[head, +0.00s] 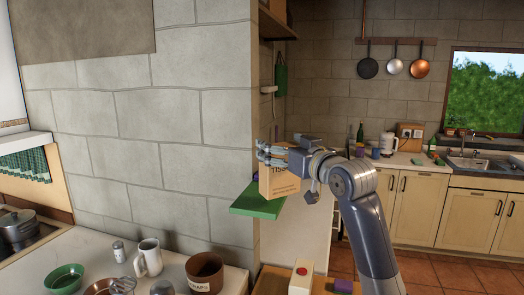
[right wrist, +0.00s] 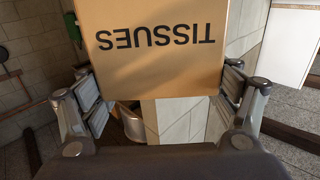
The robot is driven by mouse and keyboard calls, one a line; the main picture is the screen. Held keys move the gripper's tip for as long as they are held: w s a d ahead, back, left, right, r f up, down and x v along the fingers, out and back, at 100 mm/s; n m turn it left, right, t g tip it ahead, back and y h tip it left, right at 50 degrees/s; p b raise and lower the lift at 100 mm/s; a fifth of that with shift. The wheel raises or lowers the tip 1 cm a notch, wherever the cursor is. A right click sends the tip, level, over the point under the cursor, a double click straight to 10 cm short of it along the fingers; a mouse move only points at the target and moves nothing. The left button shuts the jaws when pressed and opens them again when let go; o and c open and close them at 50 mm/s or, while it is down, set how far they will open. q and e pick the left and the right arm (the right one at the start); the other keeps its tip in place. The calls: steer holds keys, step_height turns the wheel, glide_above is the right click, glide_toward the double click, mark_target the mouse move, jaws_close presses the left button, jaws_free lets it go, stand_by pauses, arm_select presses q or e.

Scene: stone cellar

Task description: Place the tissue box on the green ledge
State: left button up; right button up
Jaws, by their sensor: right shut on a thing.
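The tissue box (head: 281,184) is a tan carton with dark lettering, upright in the head view. My right gripper (head: 270,153) is shut on it near its top. In the right wrist view the box (right wrist: 160,62) sits between the two fingers with TISSUES upside down. The green ledge (head: 254,207) is a flat green shelf at the wall's corner. The box is at the ledge's right rear part and overlaps it in the picture; I cannot tell whether it touches the ledge. My left gripper is not in view.
The stone wall (head: 180,135) stands left of the ledge. A counter below left holds a white mug (head: 149,257), a brown crock (head: 205,272) and a green bowl (head: 63,278). The ledge's front left part is bare. A sink counter (head: 405,163) is at the back right.

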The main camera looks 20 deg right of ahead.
arm_select(q)
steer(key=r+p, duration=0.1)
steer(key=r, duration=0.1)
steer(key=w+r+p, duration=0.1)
steer(key=p, duration=0.1)
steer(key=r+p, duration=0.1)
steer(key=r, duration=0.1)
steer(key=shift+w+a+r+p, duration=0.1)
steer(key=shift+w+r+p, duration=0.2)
steer(key=shift+p, duration=0.05)
arm_select(e)
steer(key=w+a+f, duration=0.3)
steer(key=w+f, duration=0.2)
steer(key=w, duration=0.3)
steer(key=o, duration=1.1)
steer(key=shift+a+f, duration=0.1)
steer(key=o, duration=0.3)
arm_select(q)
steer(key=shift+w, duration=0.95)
arm_select(e)
steer(key=shift+o, duration=0.2)
